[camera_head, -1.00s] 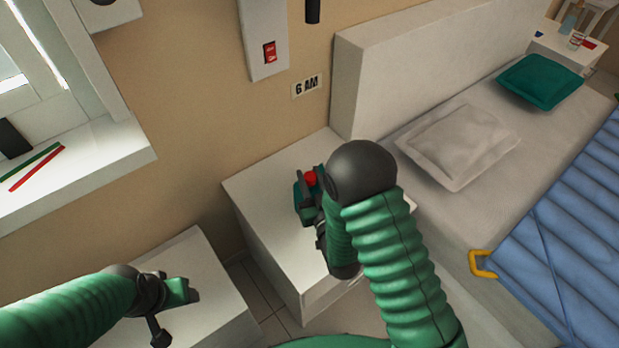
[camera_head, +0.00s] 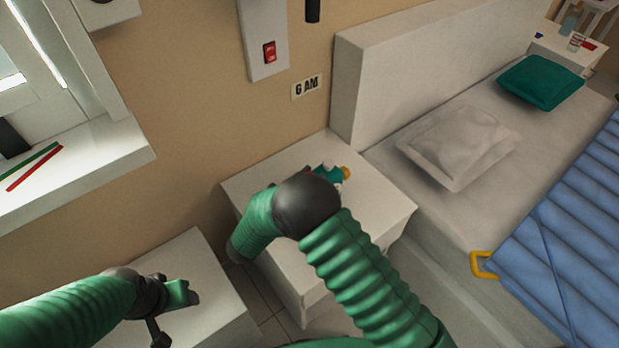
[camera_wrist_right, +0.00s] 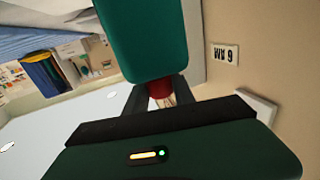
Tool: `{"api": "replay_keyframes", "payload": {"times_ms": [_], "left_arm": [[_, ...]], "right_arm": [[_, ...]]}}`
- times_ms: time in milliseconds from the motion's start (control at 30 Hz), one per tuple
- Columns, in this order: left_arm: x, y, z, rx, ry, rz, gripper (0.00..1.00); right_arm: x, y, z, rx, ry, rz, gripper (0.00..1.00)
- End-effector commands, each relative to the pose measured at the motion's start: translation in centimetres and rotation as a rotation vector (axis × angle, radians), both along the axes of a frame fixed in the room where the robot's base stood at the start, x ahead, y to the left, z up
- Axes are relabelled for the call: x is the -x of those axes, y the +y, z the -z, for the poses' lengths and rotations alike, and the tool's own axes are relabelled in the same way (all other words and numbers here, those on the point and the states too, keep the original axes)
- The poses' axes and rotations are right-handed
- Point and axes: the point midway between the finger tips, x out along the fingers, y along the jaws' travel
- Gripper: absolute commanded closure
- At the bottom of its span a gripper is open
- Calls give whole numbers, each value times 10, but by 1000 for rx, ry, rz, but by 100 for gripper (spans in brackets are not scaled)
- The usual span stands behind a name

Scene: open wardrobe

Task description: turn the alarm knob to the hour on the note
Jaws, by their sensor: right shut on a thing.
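My right gripper (camera_wrist_right: 158,95) is shut on the red knob (camera_wrist_right: 160,88) at the clock's edge; my dark arm joint hides this grip in the head view. The knob's pointer and dial cannot be read. My left gripper (camera_head: 182,293) is at lower left, away from the clock; its jaw opening is unclear.
The nightstand (camera_head: 385,207) stands against the wall beside the bed (camera_head: 400,100), which has a grey pillow (camera_head: 458,145) and a green pillow (camera_head: 540,82). A white surface (camera_head: 205,265) lies under my left gripper. A red switch (camera_head: 269,52) is on a wall panel.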

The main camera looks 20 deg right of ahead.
Motion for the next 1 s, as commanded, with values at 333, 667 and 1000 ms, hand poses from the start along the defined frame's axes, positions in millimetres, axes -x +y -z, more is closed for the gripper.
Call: {"api": "replay_keyframes", "payload": {"times_ms": [333, 667, 1000], "left_arm": [[0, 0, 17, 0, 0, 0, 43], [0, 0, 34, 0, 0, 0, 43], [0, 0, 39, 0, 0, 0, 43]], "right_arm": [[-1, 2, 5, -4, -3, 316, 100], [-1, 1, 3, -3, -3, 534, 100], [-1, 1, 1, 0, -2, 621, 100]]}}
